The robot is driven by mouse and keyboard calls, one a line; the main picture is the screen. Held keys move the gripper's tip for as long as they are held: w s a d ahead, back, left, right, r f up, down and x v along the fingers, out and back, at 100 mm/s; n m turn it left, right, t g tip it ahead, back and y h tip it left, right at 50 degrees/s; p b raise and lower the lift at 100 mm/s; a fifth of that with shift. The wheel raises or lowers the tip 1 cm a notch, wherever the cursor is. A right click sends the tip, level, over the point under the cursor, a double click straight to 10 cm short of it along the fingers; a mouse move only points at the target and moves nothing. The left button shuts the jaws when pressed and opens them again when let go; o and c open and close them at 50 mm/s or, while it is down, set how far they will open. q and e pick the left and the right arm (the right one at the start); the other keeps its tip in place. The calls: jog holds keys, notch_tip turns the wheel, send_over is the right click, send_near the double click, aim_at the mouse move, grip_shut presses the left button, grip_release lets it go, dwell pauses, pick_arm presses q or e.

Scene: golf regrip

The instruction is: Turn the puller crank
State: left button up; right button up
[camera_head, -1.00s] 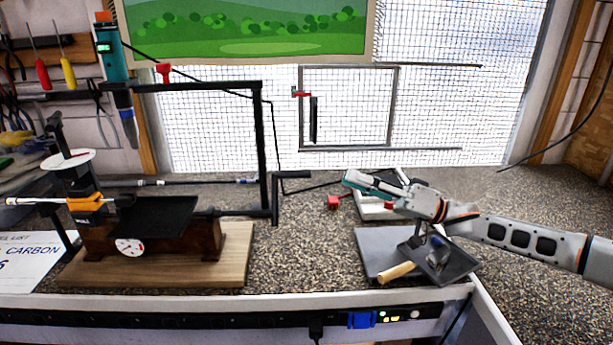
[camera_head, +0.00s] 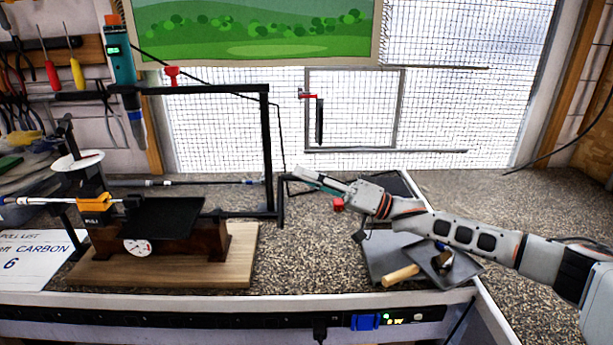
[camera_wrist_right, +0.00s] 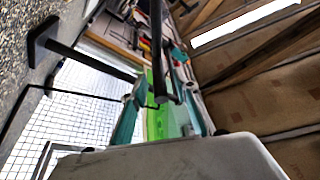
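The puller (camera_head: 160,232) stands on a wooden board at the left, with a round dial on its front. Its black crank (camera_head: 281,203) is at the right end, with the crank arm upright and the handle at the top pointing right. My right gripper (camera_head: 303,182) comes from the right and its fingertips are at the handle's end. In the right wrist view the teal-padded fingers (camera_wrist_right: 160,98) stand apart, and a dark bar, seemingly the crank handle (camera_wrist_right: 158,50), shows between them. I cannot tell whether either finger touches it. My left gripper is not in view.
A tall black frame (camera_head: 266,140) rises just behind the crank. Grey trays (camera_head: 385,262) and a wooden-handled tool (camera_head: 400,275) lie under my right arm. The bench between puller and trays is clear.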

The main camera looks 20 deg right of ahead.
jog(key=shift+c, duration=0.4)
grip_shut()
jog(key=shift+r+n, duration=0.1)
jog(key=shift+n, duration=0.2)
